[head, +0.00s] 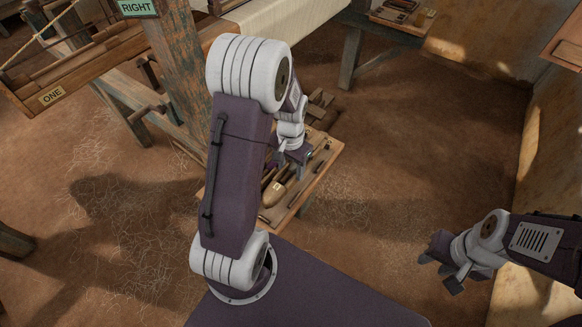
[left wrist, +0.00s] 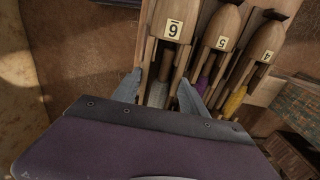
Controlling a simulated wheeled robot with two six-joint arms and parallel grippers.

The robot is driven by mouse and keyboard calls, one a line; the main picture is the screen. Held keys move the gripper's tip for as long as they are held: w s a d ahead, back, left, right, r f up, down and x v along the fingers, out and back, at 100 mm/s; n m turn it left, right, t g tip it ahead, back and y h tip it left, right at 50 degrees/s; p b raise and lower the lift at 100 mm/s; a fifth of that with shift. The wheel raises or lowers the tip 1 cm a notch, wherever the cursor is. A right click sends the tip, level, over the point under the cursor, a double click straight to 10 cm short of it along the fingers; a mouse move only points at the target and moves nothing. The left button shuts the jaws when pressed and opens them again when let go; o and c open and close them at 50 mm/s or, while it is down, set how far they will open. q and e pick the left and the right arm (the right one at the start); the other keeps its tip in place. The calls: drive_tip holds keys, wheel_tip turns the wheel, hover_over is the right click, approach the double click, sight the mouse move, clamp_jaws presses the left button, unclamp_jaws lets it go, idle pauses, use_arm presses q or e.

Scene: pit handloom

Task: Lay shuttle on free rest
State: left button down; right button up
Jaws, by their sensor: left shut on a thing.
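My left gripper (head: 292,158) is over the wooden tray (head: 328,166) on the right side of the loom, partly hidden by my own arm. In the left wrist view my left gripper (left wrist: 160,88) has its fingers on both sides of the wooden shuttle labelled 6 (left wrist: 172,12), which holds a pale bobbin. It is shut on this shuttle. Shuttle 5 (left wrist: 222,20), with purple thread, and shuttle 4 (left wrist: 270,32), with yellow thread, lie beside it. I cannot make out a free rest. My right gripper (head: 444,272) is empty and open, away from the tray.
A beam labelled ONE (head: 52,96) is at the upper left. A small tool bench (head: 402,18) stands at the back. Open earth floor (head: 420,130) lies right of the tray, before the wall.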

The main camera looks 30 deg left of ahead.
use_arm(q)
wheel_tip(320, 180, down, 2)
drive_tip(key=shift+f+b, duration=0.15)
drive_tip(key=shift+b, duration=0.65)
drive_tip(key=shift+f+b, duration=1.2)
drive_tip(key=shift+f, duration=0.8)
drive_tip(key=c, duration=0.5)
unclamp_jaws()
wheel_tip(320, 180, up, 8)
drive_tip(key=p, duration=0.8)
drive_tip(key=shift+r, duration=0.15)
